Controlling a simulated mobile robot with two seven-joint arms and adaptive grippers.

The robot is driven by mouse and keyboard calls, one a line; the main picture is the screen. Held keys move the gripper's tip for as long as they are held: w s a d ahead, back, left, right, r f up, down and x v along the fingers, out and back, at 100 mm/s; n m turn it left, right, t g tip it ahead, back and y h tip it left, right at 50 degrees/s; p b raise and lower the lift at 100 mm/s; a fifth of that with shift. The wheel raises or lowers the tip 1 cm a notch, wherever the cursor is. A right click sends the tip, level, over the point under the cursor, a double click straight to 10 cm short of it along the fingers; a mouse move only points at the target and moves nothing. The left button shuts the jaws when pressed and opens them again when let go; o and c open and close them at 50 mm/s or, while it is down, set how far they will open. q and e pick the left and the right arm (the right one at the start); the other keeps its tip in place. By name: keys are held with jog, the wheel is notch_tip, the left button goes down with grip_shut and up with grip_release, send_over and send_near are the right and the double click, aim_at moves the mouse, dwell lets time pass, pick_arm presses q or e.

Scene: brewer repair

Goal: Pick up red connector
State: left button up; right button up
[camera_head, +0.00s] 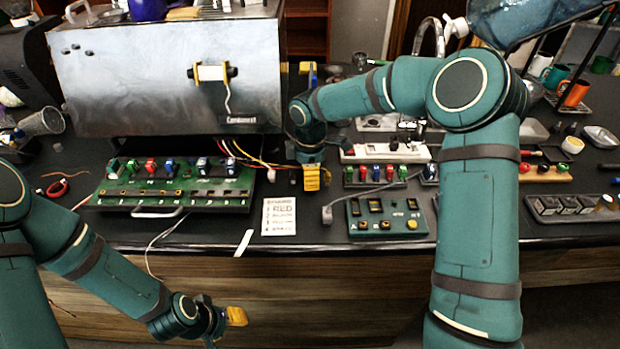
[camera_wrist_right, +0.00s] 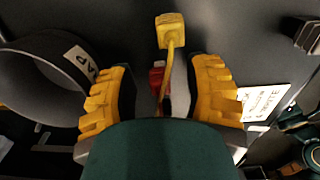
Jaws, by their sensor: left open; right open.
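The red connector (camera_wrist_right: 157,77) lies on the dark surface between the spread fingers of my right gripper in the right wrist view, partly covered by a yellow cable. A yellow connector (camera_wrist_right: 170,28) on that cable is just beyond it. My right gripper (camera_wrist_right: 160,92) is open, with a gap on each side of the red connector. In the head view, my right gripper (camera_head: 311,172) points down at the worktop beside the wire ends, and the red connector cannot be made out there. My left gripper (camera_head: 224,322) is open and empty, low in front of the counter edge.
A green board (camera_head: 110,195) with coloured blocks stands left of the right gripper, below a metal brewer (camera_head: 165,85). A printed note (camera_head: 279,216) lies in front. A smaller green panel (camera_head: 388,217) and a white power strip (camera_head: 385,153) lie to the right.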

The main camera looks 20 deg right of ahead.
grip_shut()
